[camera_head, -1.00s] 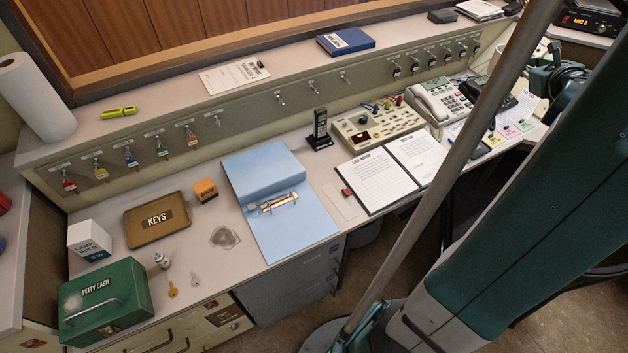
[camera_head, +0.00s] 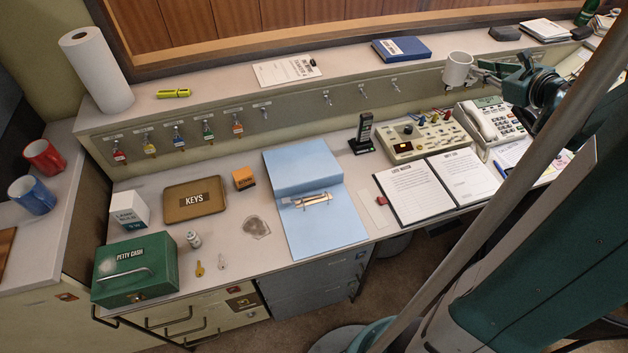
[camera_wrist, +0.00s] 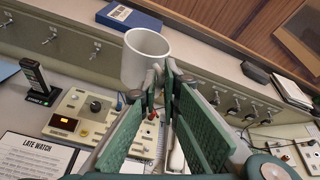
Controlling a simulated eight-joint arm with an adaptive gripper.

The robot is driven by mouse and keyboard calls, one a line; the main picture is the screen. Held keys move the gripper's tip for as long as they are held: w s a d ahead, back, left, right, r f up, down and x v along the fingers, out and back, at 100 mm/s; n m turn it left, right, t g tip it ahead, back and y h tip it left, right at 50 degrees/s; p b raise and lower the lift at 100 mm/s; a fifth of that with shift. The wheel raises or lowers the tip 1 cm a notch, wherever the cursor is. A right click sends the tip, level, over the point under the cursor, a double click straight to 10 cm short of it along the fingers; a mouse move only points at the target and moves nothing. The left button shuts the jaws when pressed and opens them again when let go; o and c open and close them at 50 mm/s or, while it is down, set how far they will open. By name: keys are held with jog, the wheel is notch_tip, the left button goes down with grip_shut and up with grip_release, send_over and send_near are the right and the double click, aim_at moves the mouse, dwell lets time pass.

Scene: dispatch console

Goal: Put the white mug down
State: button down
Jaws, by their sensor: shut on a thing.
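The white mug (camera_head: 458,69) is held up in the air above the right part of the console, in front of the raised shelf. My gripper (camera_head: 486,72) is to the right of the mug and shut on it. In the wrist view the mug (camera_wrist: 146,56) is upright at the fingertips, and my gripper (camera_wrist: 160,80) seems to hold it by its handle side. The fingertips hide part of the handle.
A switch panel (camera_head: 430,138), a desk phone (camera_head: 490,122) and a black handset (camera_head: 364,132) stand below and near the mug. An open logbook (camera_head: 413,192) lies in front. Bare desk (camera_head: 230,215) shows around the grey stain.

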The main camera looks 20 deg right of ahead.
jog(key=w+a+n+g+y, duration=0.1)
jog(key=w+a+n+y, duration=0.25)
jog(key=a, duration=0.95)
jog(key=w+a+n+g+y, duration=0.2)
jog(key=a+n+y, duration=0.15)
jog(key=a, duration=0.95)
jog(key=w+a+n+g+y, duration=0.1)
jog(key=w+a+n+y, duration=0.25)
jog(key=a, duration=0.95)
jog(key=s+a+r+n+g+y, duration=0.1)
jog(key=s+a+n+g, duration=0.3)
jog(key=a, duration=0.7)
jog(key=s+a+n+g+y, duration=0.1)
jog(key=s+a+n+g, duration=0.4)
jog(key=a, duration=0.6)
jog(key=s+a+r+n+g+y, duration=0.15)
jog(key=s+a+g, duration=0.25)
jog(key=s+a, duration=0.5)
notch_tip(320, 180, down, 19)
jog(key=w+a, duration=0.1)
jog(key=w, duration=0.1)
jog(key=shift+w+a+r, duration=0.2)
jog(key=shift+w, duration=0.1)
jog(key=shift+w+m+t+p, duration=0.1)
jog(key=shift+m+t+p, duration=0.2)
